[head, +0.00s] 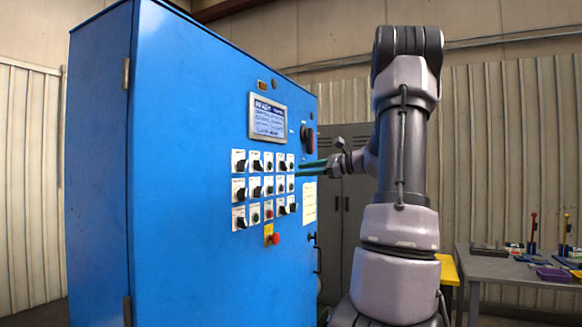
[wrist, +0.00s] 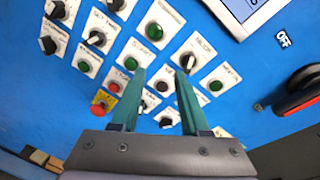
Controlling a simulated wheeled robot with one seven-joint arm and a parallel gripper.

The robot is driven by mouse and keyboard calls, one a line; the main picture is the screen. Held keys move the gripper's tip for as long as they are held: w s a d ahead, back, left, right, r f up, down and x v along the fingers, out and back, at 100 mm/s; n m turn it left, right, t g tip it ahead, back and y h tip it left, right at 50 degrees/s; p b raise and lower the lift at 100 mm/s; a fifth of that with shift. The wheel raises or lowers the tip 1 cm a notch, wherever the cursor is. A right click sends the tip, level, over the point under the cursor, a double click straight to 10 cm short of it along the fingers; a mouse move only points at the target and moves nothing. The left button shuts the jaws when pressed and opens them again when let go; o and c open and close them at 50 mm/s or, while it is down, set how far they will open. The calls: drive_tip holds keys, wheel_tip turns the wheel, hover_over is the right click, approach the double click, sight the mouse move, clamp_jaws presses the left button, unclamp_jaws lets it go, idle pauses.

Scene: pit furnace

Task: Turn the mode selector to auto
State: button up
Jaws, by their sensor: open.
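The blue cabinet (head: 205,100) carries a panel of selector knobs and buttons on white plates. I cannot read which plate is the mode selector. In the wrist view a black selector knob with a pale pointer (wrist: 188,62) is at the tip of the right finger, its label partly covered. Another black knob (wrist: 97,38) is to the upper left. My gripper (head: 312,168) is level with the panel's upper rows, from the right. In the wrist view my gripper (wrist: 160,78) is open with its teal fingers apart and nothing between them. The fingers hide some plates; contact cannot be told.
A screen (head: 268,117) is above the knobs. A red emergency button on a yellow plate (head: 273,238) is below them. A rotary switch with a red part (wrist: 301,88) protrudes at right, beside an OFF label. A table (head: 515,268) with tools stands far right.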

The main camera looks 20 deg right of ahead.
drive_tip(key=m+t, duration=0.1)
drive_tip(key=t, duration=0.1)
approach(286, 165)
drive_tip(key=s, duration=0.1)
drive_tip(key=x, duration=0.9)
drive_tip(key=shift+w+d, duration=0.1)
drive_tip(key=shift+w, duration=0.5)
clamp_jaws()
